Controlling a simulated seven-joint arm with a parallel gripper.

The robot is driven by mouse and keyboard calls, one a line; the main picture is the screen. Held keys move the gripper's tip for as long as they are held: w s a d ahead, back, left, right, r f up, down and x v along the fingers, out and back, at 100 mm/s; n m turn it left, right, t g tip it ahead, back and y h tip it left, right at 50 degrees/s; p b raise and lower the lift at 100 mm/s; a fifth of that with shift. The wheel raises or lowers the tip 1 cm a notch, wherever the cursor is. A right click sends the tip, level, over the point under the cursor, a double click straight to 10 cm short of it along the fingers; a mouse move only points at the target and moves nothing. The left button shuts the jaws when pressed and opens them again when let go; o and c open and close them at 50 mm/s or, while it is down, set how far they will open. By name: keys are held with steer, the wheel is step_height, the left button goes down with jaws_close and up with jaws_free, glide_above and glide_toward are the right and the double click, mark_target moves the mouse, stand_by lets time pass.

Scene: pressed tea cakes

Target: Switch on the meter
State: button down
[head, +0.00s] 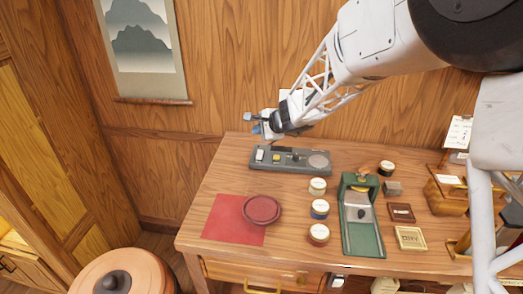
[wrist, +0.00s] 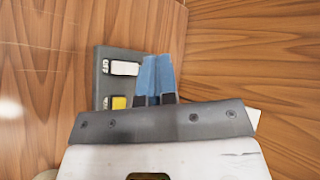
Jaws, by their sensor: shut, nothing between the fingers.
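The meter looks to be the flat grey device (head: 290,170) at the back left of the table. It has a white switch (head: 260,155), a yellow one (head: 276,157), a dark knob and a pale round plate. In the wrist view the grey body (wrist: 102,68) shows its white switch (wrist: 124,68) and yellow switch (wrist: 119,102). My gripper (head: 252,122) is above the left end of the device, apart from it. Its blue fingertips (wrist: 157,75) are shut and empty, just right of both switches in the wrist view. The rest of the device is hidden there by my wrist.
A dark red dish (head: 262,209) sits on a red cloth (head: 222,224). Several round tins (head: 318,187) stand in front of the device, beside a green press-like tool (head: 361,235). Small blocks and a wooden stand are at the right. The wall is close behind.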

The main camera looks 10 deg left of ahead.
mark_target(260, 154)
steer(key=shift+w+f, duration=0.1)
steer(key=shift+f, duration=0.05)
stand_by(0.3)
steer(key=shift+w+f, duration=0.45)
steer(key=shift+f, duration=0.9)
steer(key=shift+w+f, duration=0.4)
steer(key=shift+f, duration=1)
steer(key=shift+w+f, duration=0.45)
steer(key=shift+f, duration=0.9)
steer(key=shift+w+f, duration=0.25)
steer(key=shift+f, duration=0.55)
steer(key=shift+r, duration=0.2)
stand_by(0.3)
steer(key=shift+s+r, duration=0.25)
steer(key=shift+r, duration=0.35)
steer(key=shift+r, duration=0.1)
steer(key=shift+s+r, duration=0.25)
steer(key=shift+r, duration=0.5)
steer(key=shift+s+r, duration=0.25)
steer(key=shift+r, duration=0.5)
steer(key=shift+s+r, duration=0.25)
steer(key=shift+r, duration=0.5)
